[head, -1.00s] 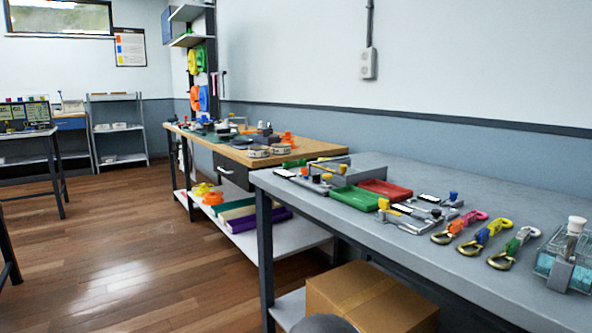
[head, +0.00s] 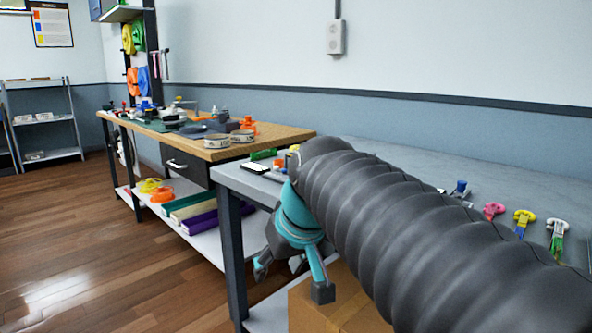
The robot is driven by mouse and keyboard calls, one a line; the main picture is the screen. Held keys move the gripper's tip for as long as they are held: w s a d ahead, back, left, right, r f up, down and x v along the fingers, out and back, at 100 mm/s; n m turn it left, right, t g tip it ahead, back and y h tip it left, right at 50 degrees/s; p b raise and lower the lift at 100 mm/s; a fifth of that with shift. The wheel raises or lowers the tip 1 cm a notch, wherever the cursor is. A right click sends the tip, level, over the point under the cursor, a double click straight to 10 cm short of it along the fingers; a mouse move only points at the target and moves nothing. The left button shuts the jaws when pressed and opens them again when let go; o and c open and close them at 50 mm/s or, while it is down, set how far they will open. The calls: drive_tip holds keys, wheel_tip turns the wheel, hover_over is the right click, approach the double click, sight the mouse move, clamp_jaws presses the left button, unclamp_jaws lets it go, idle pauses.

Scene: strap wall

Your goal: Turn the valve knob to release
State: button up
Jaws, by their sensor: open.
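My gripper (head: 291,276) hangs open and empty at the front edge of the grey table, its teal and dark fingers pointing down in front of the table's near end. My thick dark ribbed arm crosses the picture and hides much of the tabletop. I cannot pick out the valve knob for certain in the head view. A small blue knob (head: 461,187) shows behind my arm. Pink (head: 493,210), yellow (head: 524,217) and white-green (head: 557,230) strap clips lie to its right.
The grey table (head: 238,180) has dark legs. A cardboard box (head: 325,305) stands below, near my gripper. A wooden-topped bench (head: 270,145) with tape rolls and tools stands to the left. The wooden floor (head: 110,270) at left is clear.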

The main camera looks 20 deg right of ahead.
drive_tip(key=w+d+r+n+t+y+b, duration=0.1)
drive_tip(key=w+d+r+n+b, duration=0.1)
drive_tip(key=w+d+r, duration=0.7)
drive_tip(key=w+d+r+n+t+y+b, duration=0.1)
drive_tip(key=w+d+r+n+b, duration=0.1)
drive_tip(key=w+d+r, duration=0.8)
drive_tip(key=b+x, duration=0.1)
drive_tip(key=x, duration=0.4)
drive_tip(key=d+f+x, duration=0.1)
drive_tip(key=x, duration=0.3)
drive_tip(key=s+b+x, duration=0.1)
drive_tip(key=x, duration=0.4)
drive_tip(key=shift+w+d+f+b, duration=0.15)
drive_tip(key=shift+f+b, duration=0.15)
drive_tip(key=shift+f, duration=0.15)
clamp_jaws()
